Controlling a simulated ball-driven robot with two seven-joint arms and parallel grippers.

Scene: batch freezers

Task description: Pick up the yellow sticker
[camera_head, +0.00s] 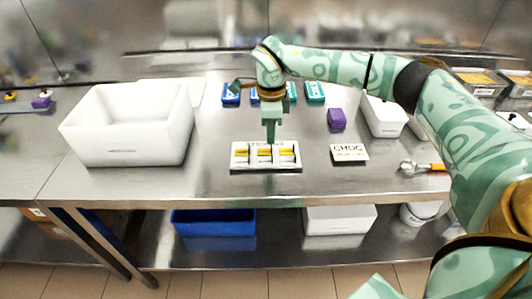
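Several yellow stickers (264,153) lie in a small white tray (265,168) with three compartments, near the front middle of the steel table. My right gripper (270,138) points down just above the middle compartment, at its back edge. Its fingers look like one narrow shape from here, so I cannot tell whether they are open or shut, or whether they touch a sticker. My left gripper is out of view.
A large white bin (122,150) stands left of the tray. A CHOC card (349,153), a purple object (336,119), a white tub (384,118) and an orange-handled scoop (425,167) are to the right. Blue (231,93) and teal (315,92) packs lie behind.

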